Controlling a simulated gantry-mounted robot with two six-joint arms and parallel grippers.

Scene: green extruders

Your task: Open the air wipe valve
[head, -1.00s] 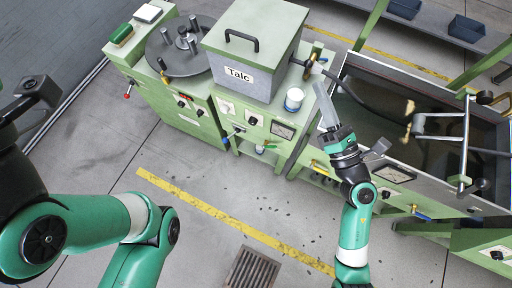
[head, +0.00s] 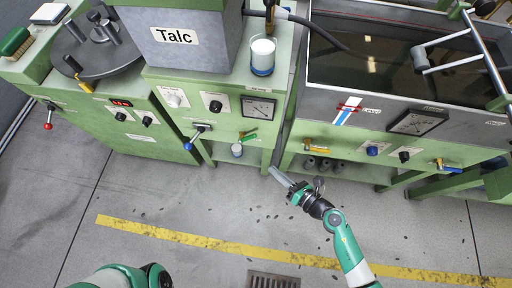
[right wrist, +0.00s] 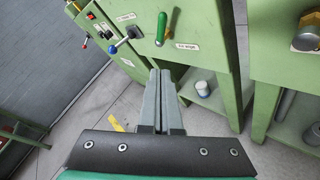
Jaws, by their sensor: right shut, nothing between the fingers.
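A small green-handled valve (head: 248,138) sits on the front panel of the green machine under the grey Talc box. In the right wrist view the green handle (right wrist: 161,29) stands nearly upright in the picture, and a small label beside it seems to read "Air wipe". My right gripper (head: 275,172) is in front of and below this panel, apart from the handle. In the right wrist view its two fingers (right wrist: 158,76) are together with nothing between them, pointing toward the panel below the handle. My left gripper is out of view.
A blue-tipped lever (head: 194,138) is left of the green handle. A white cup (head: 237,150) stands on the shelf below it. A water tank (head: 309,82) with brass valves is at the right. Open floor lies in front.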

